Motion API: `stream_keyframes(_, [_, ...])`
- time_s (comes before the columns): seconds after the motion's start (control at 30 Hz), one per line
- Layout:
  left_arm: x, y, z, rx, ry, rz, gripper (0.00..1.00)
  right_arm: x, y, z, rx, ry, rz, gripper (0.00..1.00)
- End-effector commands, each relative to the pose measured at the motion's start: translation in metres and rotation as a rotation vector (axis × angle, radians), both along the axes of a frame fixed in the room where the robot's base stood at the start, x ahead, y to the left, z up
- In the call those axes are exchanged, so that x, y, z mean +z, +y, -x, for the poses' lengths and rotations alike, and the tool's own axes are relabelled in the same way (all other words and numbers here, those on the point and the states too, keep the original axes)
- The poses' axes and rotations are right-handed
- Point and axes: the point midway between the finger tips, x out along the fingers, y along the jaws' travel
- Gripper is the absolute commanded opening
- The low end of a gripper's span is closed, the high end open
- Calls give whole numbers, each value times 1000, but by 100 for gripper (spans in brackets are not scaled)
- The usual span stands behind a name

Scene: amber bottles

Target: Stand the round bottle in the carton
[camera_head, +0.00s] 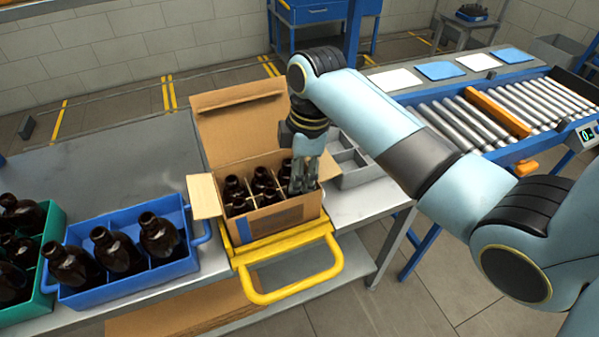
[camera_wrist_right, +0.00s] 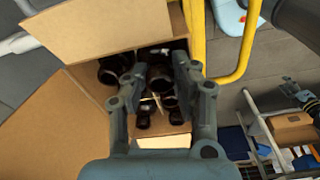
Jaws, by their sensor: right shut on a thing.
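The open cardboard carton (camera_head: 270,219) stands on the table with its flaps spread. Several dark amber bottles, one of them a front-left bottle (camera_head: 236,194), stand between its cardboard dividers. My right gripper (camera_head: 298,188) reaches down into the right side of the carton. It is shut on a dark bottle (camera_wrist_right: 161,80), seen between the fingers in the wrist view; the fingers and carton wall hide most of it. I cannot tell whether its base touches the carton floor, or clearly see its shape. My left gripper is not in view.
A yellow-handled frame (camera_head: 290,295) is at the carton's front. A blue crate (camera_head: 135,282) with several bottles and a green crate (camera_head: 47,222) stand to the left. A grey divided tray (camera_head: 352,172) sits right of the carton. A roller conveyor (camera_head: 480,125) is farther right.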

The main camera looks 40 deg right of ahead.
Motion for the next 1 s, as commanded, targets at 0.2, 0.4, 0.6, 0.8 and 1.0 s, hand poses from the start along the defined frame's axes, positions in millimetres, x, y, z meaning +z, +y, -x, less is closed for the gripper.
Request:
stream_keyframes(0.2, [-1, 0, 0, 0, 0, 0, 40, -2, 0, 0, 0, 1, 0, 44])
stream_keyframes(0.4, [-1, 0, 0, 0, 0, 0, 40, -2, 0, 1, 0, 2, -1, 53])
stream_keyframes(0.6, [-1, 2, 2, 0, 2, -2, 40, 1, 0, 1, 0, 2, -1, 53])
stream_keyframes(0.8, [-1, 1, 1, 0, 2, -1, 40, 34, -4, 1, 2, -3, 1, 53])
stream_keyframes(1.0, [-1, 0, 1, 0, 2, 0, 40, 80, -10, 2, 0, -5, 2, 53])
